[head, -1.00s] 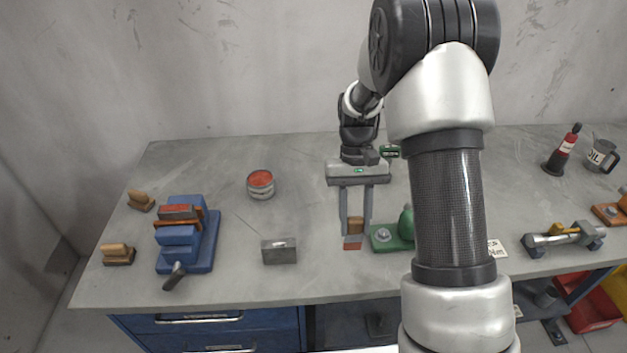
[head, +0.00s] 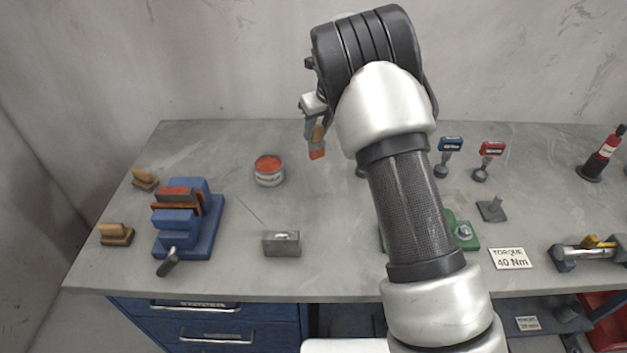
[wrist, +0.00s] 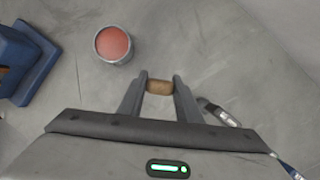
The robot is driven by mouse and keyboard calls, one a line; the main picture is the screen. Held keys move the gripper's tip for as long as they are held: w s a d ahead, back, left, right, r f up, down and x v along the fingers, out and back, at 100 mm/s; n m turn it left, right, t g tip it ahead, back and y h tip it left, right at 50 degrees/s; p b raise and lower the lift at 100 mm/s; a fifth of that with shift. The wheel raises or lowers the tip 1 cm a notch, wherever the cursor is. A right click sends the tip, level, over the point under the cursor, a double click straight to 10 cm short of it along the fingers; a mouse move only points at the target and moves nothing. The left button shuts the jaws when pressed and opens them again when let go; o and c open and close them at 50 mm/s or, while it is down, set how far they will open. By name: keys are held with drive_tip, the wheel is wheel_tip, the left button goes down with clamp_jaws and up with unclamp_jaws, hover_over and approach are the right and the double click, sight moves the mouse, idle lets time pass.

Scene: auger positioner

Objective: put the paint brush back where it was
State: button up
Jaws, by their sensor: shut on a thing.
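My gripper (head: 317,124) is shut on the paint brush (head: 318,134), a short wooden piece with a red-orange lower end that points down. The arm hides part of the gripper in the head view. The brush hangs at the back of the bench, right of the paint can (head: 269,176); its exact height is hard to tell. In the wrist view the brush's wooden end (wrist: 159,87) sits between both fingers. The open can with red paint (wrist: 113,44) is up and left of them, apart from the brush.
A blue vise (head: 180,225) and two wooden-backed brushes (head: 116,235) stand at the left. A grey metal block (head: 281,244) is near the front. A green base (head: 463,232), torque sign (head: 510,259) and two tagged tools (head: 450,150) are at the right. Bench between can and arm is clear.

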drive_tip(key=shift+m, duration=0.7)
drive_tip(key=x, duration=0.3)
drive_tip(key=s+x, duration=0.1)
drive_tip(key=x, duration=0.2)
drive_tip(key=s+d+f+x, duration=0.1)
drive_tip(key=x, duration=0.2)
drive_tip(key=shift+w+a+f, duration=0.1)
drive_tip(key=o, duration=1)
drive_tip(key=shift+o, duration=0.2)
